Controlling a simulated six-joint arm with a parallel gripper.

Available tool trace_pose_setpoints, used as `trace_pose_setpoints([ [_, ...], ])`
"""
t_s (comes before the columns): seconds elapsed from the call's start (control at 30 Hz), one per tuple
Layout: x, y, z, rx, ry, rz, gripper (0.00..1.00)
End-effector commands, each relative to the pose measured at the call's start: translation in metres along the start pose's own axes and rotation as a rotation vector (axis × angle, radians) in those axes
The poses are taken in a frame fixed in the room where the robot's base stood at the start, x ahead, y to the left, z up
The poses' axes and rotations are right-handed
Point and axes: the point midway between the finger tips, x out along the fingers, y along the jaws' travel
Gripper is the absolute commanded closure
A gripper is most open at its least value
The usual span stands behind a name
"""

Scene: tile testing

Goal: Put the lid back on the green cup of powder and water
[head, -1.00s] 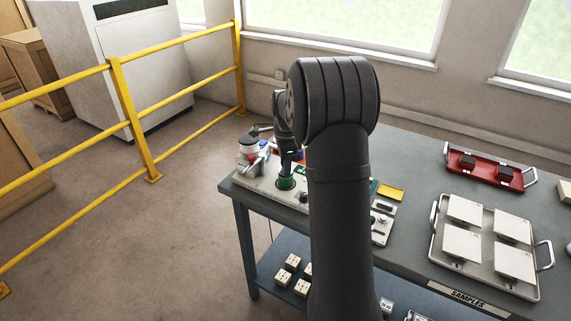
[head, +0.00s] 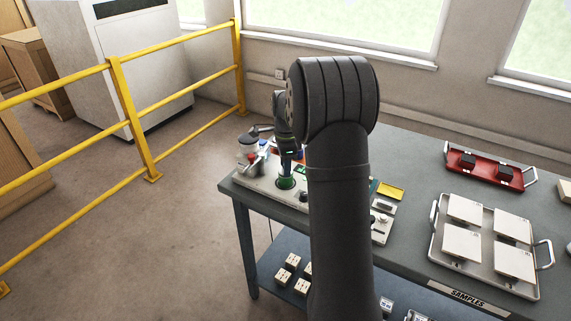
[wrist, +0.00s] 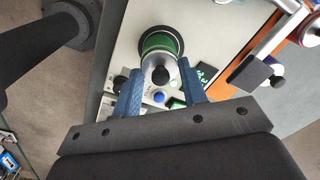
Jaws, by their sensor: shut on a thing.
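The green cup (wrist: 161,27) stands on a pale board in the wrist view, seen from above with a dark round opening or top. In the head view the green cup (head: 286,183) is low beside my forearm, under my gripper (head: 289,165). In the wrist view my gripper (wrist: 160,69) has its two blue fingers on either side of a grey lid (wrist: 153,63) with a black knob (wrist: 160,75). It is shut on the lid. The lid overlaps the near side of the cup in this view; I cannot tell whether they touch.
Bottles and a small apparatus (head: 248,148) stand at the board's left end. An orange panel (wrist: 235,77) with a metal fixture lies right of the cup. A red tray (head: 487,169) and a sample tray (head: 440,235) are farther right. My forearm hides the bench's middle.

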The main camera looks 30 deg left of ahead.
Motion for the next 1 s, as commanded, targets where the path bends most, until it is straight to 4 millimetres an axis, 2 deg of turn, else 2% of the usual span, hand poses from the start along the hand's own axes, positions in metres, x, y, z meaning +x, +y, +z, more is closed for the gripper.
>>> trace_pose_setpoints([
  [0.37,0.0004,-0.0001,0.0000,0.000,0.000,0.000,0.83],
  [0.4,0.0004,-0.0001,0.0000,0.000,0.000,0.000,0.57],
  [0.5,0.0004,-0.0001,0.0000,0.000,0.000,0.000,0.38],
  [0.73,0.0004,-0.0001,0.0000,0.000,0.000,0.000,0.34],
  [0.83,0.0004,-0.0001,0.0000,0.000,0.000,0.000,0.14],
  [1.0,0.0004,-0.0001,0.0000,0.000,0.000,0.000,0.14],
])
